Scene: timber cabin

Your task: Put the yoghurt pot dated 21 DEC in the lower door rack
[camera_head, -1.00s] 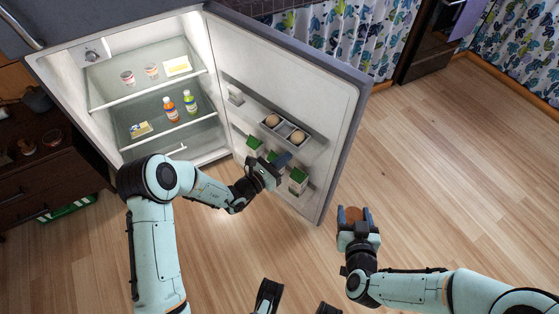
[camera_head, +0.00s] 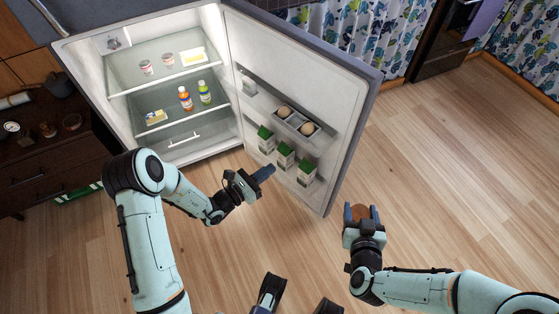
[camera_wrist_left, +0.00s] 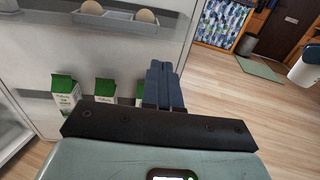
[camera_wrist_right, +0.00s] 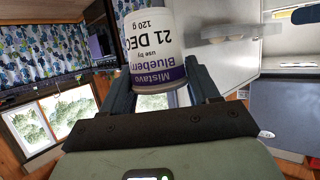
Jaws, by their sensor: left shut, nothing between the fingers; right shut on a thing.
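A yoghurt pot (camera_wrist_right: 155,47) with a white and purple label reading "21 DEC" and "Blueberry" is held in my right gripper (camera_head: 361,210). In the head view the pot (camera_head: 360,213) shows as a brown-orange top between the fingers, over the floor right of the open fridge door. The lower door rack (camera_wrist_left: 34,139) holds green-topped cartons (camera_head: 285,156); the left wrist view shows them partly behind my gripper. My left gripper (camera_head: 266,172) is shut and empty, just left of the cartons and apart from them. Its fingers also show in the left wrist view (camera_wrist_left: 164,85).
The upper door rack holds a grey egg tray (camera_head: 297,121) with two eggs. Inside the fridge, two other pots (camera_head: 146,66) stand on the top shelf, and two bottles (camera_head: 185,98) on the shelf below. Open floor (camera_head: 430,180) lies right of the door.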

